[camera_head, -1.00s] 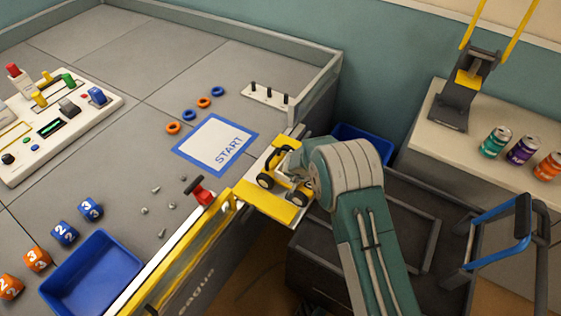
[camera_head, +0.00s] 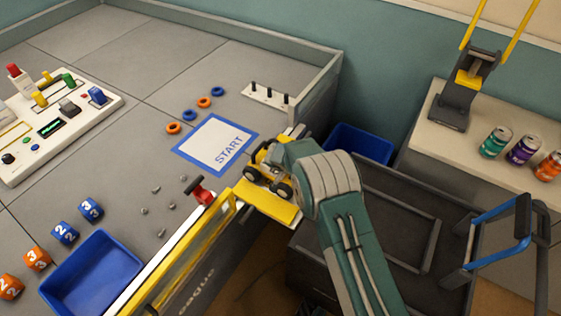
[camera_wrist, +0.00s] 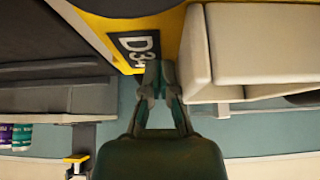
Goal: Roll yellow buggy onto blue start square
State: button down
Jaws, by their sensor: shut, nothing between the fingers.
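The yellow buggy (camera_head: 262,158) stands upright in the head view at the upper end of the yellow ramp (camera_head: 270,203), at the gap in the arena wall. The blue-bordered start square (camera_head: 214,144), with a white middle marked START, lies flat just to the left of the buggy. My arm comes from the lower right to the buggy's rear, and its wrist hides my fingers there. In the wrist view my gripper (camera_wrist: 157,72) is shut and empty, its tips close to a yellow surface with a black plate (camera_wrist: 137,48). I cannot tell whether they touch it.
A red-handled clamp (camera_head: 199,190) sits on the wall left of the ramp. Several loose screws (camera_head: 158,208) and orange and blue rings (camera_head: 203,102) lie near the square. A white peg board (camera_head: 268,95) is behind it. A dark cart (camera_head: 405,225) stands at right.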

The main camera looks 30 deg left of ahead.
jog(key=shift+a, duration=2.7)
jog(key=shift+r, duration=0.1)
jog(key=shift+d+r, duration=0.75)
jog(key=shift+r, duration=0.15)
notch_tip(320, 180, up, 9)
jog(key=shift+s, duration=0.15)
